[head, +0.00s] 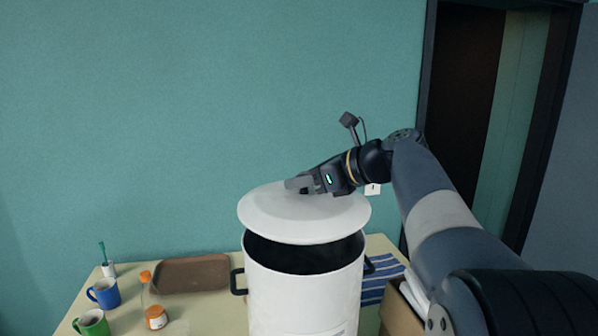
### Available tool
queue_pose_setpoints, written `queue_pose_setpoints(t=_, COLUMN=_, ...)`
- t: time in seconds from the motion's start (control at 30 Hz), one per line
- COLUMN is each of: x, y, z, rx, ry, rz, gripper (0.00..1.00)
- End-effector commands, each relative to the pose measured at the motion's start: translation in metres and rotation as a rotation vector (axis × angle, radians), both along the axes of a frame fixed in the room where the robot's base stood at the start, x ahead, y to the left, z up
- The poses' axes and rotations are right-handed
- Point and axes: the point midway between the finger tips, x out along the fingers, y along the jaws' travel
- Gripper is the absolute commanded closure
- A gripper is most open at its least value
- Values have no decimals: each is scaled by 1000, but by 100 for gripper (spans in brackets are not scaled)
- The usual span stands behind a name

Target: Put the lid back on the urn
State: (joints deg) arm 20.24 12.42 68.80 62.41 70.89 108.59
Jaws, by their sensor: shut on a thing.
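The urn (300,292) is a tall white cylinder with black side handles, standing on the table. Its open top shows a dark inside. The round white lid (270,215) is above the urn's opening, tilted, with a dark gap showing along the front. Its back edge hides the far rim, so I cannot tell whether it touches there. My gripper (300,185) reaches in from the right and is shut on the lid at its top. The lid's knob is hidden by the fingers.
A striped cloth (375,290) and a cardboard box (400,312) lie right. The wall is close behind.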

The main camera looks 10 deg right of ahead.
Motion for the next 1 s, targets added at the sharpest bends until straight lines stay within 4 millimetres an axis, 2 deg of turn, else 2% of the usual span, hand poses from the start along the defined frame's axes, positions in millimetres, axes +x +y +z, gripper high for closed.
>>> queue_pose_setpoints(t=0.17, x=0, y=0, z=-11, rx=1, ry=0, rz=-1, gripper=100)
queue_pose_setpoints(t=0.5, x=0, y=0, z=-48, rx=0, ry=-2, rz=-1, gripper=100)
queue_pose_setpoints(t=0.7, x=0, y=0, z=-56, rx=0, ry=-1, rz=-1, gripper=100)
queue_pose_setpoints(t=1.0, x=0, y=0, z=-56, rx=0, ry=-2, rz=-1, gripper=100)
